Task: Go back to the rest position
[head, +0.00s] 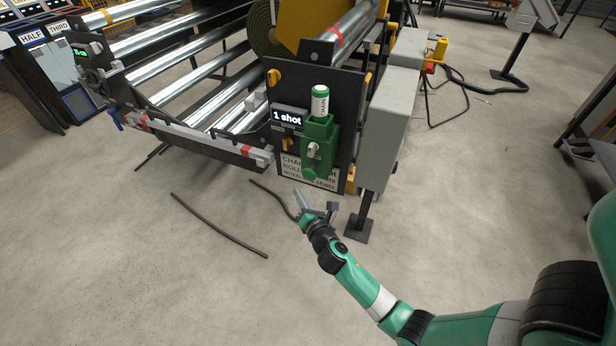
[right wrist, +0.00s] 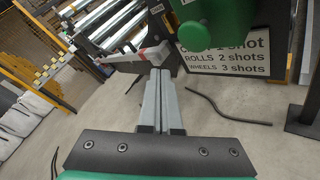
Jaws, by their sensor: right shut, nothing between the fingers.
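My right gripper (head: 301,200) is in front of the roller machine, below and in front of its green dispenser (head: 318,145). In the right wrist view its two grey fingers (right wrist: 161,95) are together with nothing between them. The dispenser's green knob (right wrist: 216,38) is beyond the fingertips, apart from them. My left gripper is not in view.
The roller machine (head: 262,160) has a "1 shot" display (head: 287,117) and a shots sign (right wrist: 228,55). A grey box (head: 388,125) stands on a post at its right. Dark rods (head: 218,226) lie on the floor.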

